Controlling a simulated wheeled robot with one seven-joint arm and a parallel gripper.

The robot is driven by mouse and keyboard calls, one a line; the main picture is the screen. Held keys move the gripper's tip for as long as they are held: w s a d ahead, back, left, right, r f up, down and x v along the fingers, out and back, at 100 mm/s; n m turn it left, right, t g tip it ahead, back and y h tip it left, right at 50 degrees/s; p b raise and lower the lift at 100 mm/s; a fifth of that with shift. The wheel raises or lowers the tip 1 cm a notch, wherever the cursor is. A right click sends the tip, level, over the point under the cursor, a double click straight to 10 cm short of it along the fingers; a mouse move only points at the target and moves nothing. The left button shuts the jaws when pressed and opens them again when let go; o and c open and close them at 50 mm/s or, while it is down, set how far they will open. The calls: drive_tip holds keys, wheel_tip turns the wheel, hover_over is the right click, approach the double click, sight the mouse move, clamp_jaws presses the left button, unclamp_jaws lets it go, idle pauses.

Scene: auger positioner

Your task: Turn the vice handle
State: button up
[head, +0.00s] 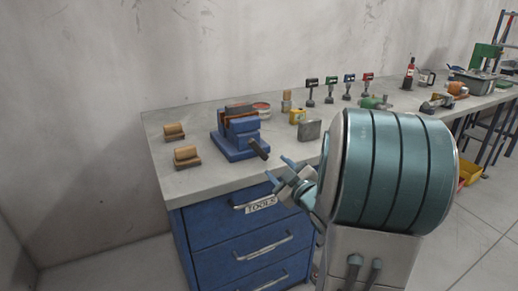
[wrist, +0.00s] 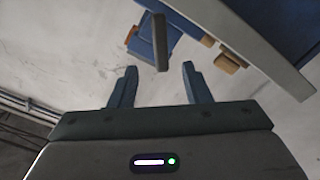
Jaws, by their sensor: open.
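The blue vice (head: 240,144) stands on the bench top, left of my arm in the head view. Its dark bar handle (head: 259,149) sticks out from the front toward my gripper. My gripper (head: 279,169) is open and empty, just in front of the handle, near the bench's front edge. In the wrist view the handle (wrist: 160,42) points down the picture, and its free end appears between the two fingertips (wrist: 158,68). Both fingers look apart from it. Part of the vice (wrist: 146,48) shows behind the handle.
Two wooden blocks (head: 187,156) lie left of the vice. A yellow part (head: 297,117) and a grey block (head: 309,131) stand right of it. The bench (head: 210,183) has blue drawers (head: 245,240) below its front edge.

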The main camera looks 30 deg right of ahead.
sight(261, 152)
drive_tip(key=w, duration=1.2)
drive_tip(key=shift+a, duration=0.25)
drive_tip(key=shift+s, duration=0.1)
clamp_jaws()
